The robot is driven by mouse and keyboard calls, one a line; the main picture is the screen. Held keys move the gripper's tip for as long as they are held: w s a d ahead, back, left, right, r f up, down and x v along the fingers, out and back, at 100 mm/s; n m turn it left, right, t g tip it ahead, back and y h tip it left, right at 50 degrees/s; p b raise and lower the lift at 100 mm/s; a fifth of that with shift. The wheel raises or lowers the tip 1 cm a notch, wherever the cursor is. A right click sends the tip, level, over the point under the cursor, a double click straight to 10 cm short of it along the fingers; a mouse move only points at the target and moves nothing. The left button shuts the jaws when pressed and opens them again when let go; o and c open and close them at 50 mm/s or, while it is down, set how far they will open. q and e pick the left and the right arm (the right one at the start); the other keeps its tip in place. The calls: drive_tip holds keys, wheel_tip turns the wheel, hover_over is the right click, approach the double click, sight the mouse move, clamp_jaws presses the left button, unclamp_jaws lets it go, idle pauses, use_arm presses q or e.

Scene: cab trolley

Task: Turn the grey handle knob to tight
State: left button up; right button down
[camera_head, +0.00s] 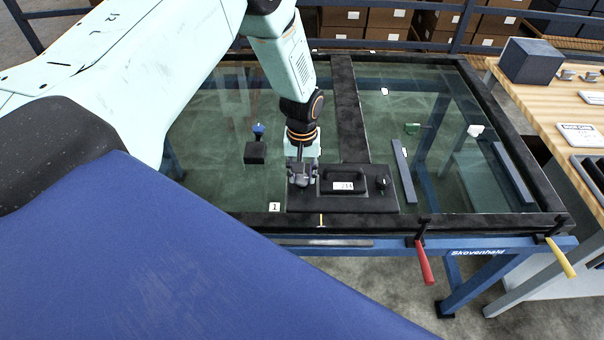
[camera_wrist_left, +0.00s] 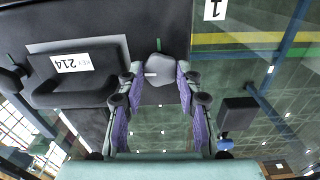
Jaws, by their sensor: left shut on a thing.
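The grey handle knob (camera_wrist_left: 160,68) shows in the left wrist view on a dark plate, with a short white mark on its left side. A small green mark (camera_wrist_left: 158,45) lies on the plate just above it there. My left gripper (camera_wrist_left: 160,85) has its purple-padded fingers on both sides of the knob and is shut on it. In the head view my left gripper (camera_head: 302,175) points down at the left end of the dark plate (camera_head: 345,204), and hides the knob. A dark handle (camera_head: 345,174) with a 214 label is beside it. My right gripper is not in view.
The plate sits on a black-framed glass-topped table (camera_head: 470,222). A dark block with a blue top (camera_head: 256,151) stands left of my gripper. Red (camera_head: 425,262) and yellow (camera_head: 560,257) clamp handles hang at the front edge. A wooden bench (camera_head: 545,105) stands at right.

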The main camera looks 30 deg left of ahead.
use_arm(q)
drive_tip(key=m+b, duration=0.1)
drive_tip(key=m, duration=0.3)
drive_tip(key=shift+s+f+m, duration=0.1)
drive_tip(key=shift+m, duration=0.2)
drive_tip(key=m+b, duration=0.1)
drive_tip(key=m, duration=0.3)
drive_tip(key=shift+m, duration=0.3)
drive_tip(key=m+b, duration=0.1)
drive_tip(key=m, duration=0.3)
drive_tip(key=shift+m+b, duration=0.45)
drive_tip(key=shift+m, duration=1.65)
drive_tip(key=o, duration=1.2)
drive_tip(key=shift+c, duration=0.2)
